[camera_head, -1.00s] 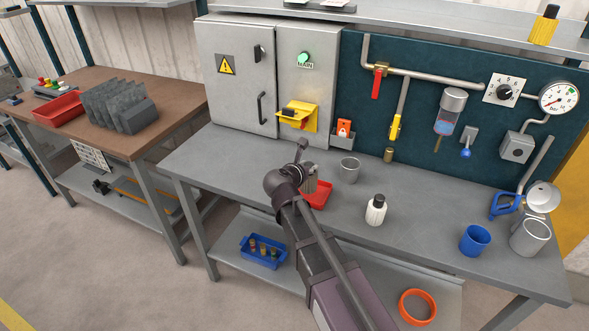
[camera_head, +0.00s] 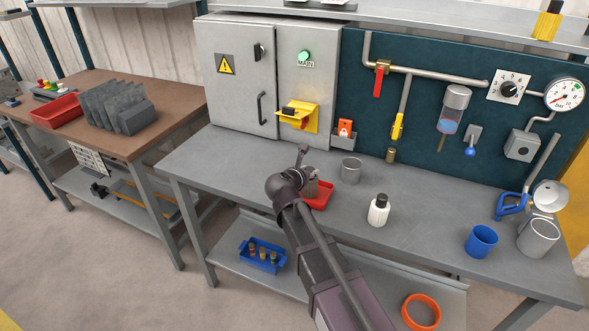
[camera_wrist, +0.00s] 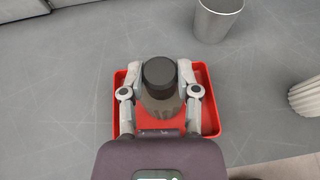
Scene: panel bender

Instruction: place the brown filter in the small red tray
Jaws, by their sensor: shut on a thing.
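The small red tray (camera_head: 322,196) lies on the grey workbench, partly hidden behind my gripper (camera_head: 309,182). In the wrist view the tray (camera_wrist: 209,112) shows around and beneath my gripper (camera_wrist: 160,92). My gripper is shut on a dark, capped cylinder, which I take for the brown filter (camera_wrist: 160,76). It has a black round cap and a grey-brown body, and it stands between the two fingers, over the tray's area. I cannot tell whether its bottom touches the tray floor. In the head view the filter is mostly hidden by my wrist.
A grey metal cup (camera_head: 351,170) stands just behind and right of the tray. The bench left of the tray is clear.

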